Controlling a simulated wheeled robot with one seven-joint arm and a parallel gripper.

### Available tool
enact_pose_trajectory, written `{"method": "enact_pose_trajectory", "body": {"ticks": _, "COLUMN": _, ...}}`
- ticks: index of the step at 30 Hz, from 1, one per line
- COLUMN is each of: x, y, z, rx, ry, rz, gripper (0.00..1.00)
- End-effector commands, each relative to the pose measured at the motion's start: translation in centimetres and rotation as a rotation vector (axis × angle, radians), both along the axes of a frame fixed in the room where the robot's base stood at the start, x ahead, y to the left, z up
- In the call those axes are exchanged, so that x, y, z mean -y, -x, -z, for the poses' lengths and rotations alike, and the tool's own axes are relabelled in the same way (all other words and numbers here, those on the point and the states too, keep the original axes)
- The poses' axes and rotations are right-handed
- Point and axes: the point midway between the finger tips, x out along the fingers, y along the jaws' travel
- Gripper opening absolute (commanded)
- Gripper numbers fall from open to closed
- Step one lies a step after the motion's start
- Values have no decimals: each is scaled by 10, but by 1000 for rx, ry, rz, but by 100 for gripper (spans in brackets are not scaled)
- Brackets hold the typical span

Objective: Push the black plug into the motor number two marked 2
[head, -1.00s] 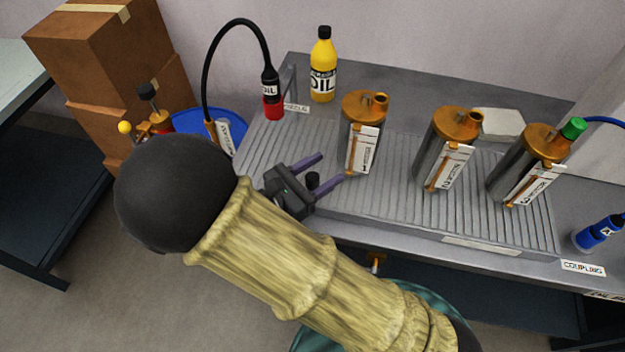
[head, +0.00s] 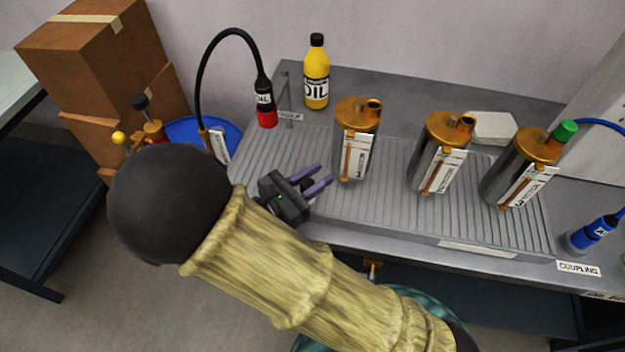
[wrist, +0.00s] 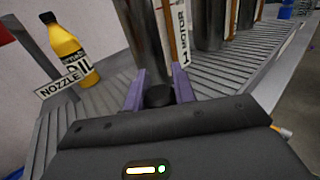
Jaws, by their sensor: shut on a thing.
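Three steel motors with orange caps stand on the ribbed grey bench tray: motor 1 (head: 355,140), motor 2 (head: 438,155) in the middle and motor 3 (head: 522,168) at the right. Motor 2 has an open orange port (head: 467,122) on its cap. My gripper (head: 324,180) is over the left front of the tray, left of motor 1 and well away from motor 2. In the wrist view my gripper (wrist: 159,88) is shut on the black plug (wrist: 158,96), between its purple fingers. In the head view I cannot make out the plug. Motor 1 (wrist: 152,50) rises just beyond it.
A green plug (head: 566,131) with a blue hose sits on motor 3. An oil bottle (head: 316,75) and a red-tipped nozzle (head: 266,108) stand at the back left. A blue coupling (head: 592,233) is at the right. Motor 1 stands between my gripper and motor 2.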

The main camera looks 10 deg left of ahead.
Motion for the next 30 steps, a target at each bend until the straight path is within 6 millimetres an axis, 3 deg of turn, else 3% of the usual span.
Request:
{"method": "enact_pose_trajectory", "body": {"ticks": 15, "x": 0, "y": 0, "z": -88, "rx": 1, "ry": -4, "rz": 0, "gripper": 3}}
{"method": "enact_pose_trajectory", "body": {"ticks": 20, "x": 0, "y": 0, "z": -97, "rx": 0, "ry": 0, "rz": 0, "gripper": 3}}
{"method": "enact_pose_trajectory", "body": {"ticks": 30, "x": 0, "y": 0, "z": -96, "rx": 0, "ry": 0, "rz": 0, "gripper": 3}}
